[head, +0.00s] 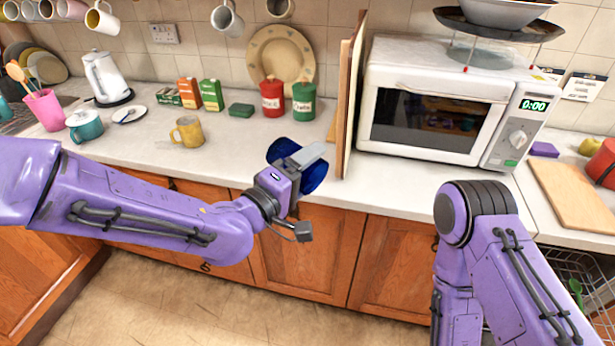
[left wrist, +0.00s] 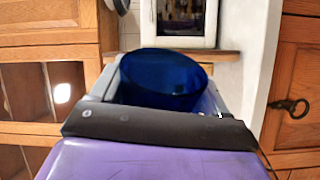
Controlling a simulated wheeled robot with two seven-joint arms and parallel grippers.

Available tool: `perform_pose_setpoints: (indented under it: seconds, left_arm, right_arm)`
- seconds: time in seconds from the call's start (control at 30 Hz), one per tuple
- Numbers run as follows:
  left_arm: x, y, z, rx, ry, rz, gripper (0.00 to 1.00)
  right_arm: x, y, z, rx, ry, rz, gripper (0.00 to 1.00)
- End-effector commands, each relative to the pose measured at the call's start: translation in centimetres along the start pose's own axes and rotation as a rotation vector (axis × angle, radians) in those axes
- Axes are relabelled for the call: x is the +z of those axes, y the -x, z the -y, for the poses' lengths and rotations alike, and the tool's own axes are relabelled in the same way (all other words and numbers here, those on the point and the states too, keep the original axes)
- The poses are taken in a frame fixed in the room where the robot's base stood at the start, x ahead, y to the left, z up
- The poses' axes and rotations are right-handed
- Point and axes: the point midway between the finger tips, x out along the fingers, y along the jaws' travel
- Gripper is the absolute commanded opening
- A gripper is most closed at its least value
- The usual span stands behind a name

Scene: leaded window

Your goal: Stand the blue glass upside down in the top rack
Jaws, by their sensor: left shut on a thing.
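The blue glass (head: 314,177) is dark blue and is held in my left gripper (head: 298,162), in the air in front of the counter's front edge. In the head view the gripper hides part of it. The glass also shows in the left wrist view (left wrist: 168,78), between the jaws, with a rounded end facing the camera; I cannot tell which end is its rim. A wire dishwasher rack (head: 572,268) shows in part at the lower right of the head view. My right arm comes in at the lower right, but its gripper is out of view.
The counter (head: 225,150) carries a yellow mug (head: 188,133), red and green canisters, a kettle and a microwave (head: 432,105). Upright boards (head: 346,110) stand left of the microwave. A chopping board (head: 572,193) lies at the right, above the rack.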

Motion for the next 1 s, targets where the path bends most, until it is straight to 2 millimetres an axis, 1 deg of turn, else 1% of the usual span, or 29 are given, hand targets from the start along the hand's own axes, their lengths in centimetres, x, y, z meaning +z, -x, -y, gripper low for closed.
perform_pose_setpoints:
  seconds: [0.03,0.23,0.3,0.4,0.5,0.6,0.7,1.0]
  left_arm:
    - [0.1,0.0,1.1,0.003,-0.121,-0.001,0.31]
    - [-0.1,0.0,2.3,0.003,-0.610,-0.001,0.31]
    - [-0.5,0.0,2.5,0.004,-0.790,-0.001,0.31]
    - [-1.0,0.0,2.8,0.004,-1.019,-0.002,0.31]
    - [-1.4,0.0,2.9,0.003,-1.196,-0.002,0.31]
    - [-1.7,0.0,2.8,0.004,-1.313,-0.001,0.31]
    - [-1.9,0.0,2.7,0.002,-1.376,-0.001,0.31]
    - [-2.0,0.0,2.5,0.002,-1.396,0.000,0.31]
  right_arm:
    - [0.7,-1.6,0.1,0.000,0.000,0.000,0.43]
    - [1.9,-4.7,0.4,0.000,0.000,0.000,0.43]
    - [2.4,-5.8,0.5,0.000,0.000,0.000,0.43]
    - [3.0,-7.2,0.6,0.000,0.000,0.000,0.43]
    - [3.4,-8.2,0.7,0.000,0.000,0.000,0.43]
    - [3.6,-8.8,0.8,0.000,0.000,0.000,0.43]
    - [3.8,-9.1,0.8,0.000,0.000,0.000,0.43]
    - [3.7,-9.0,0.8,0.000,0.000,0.000,0.43]
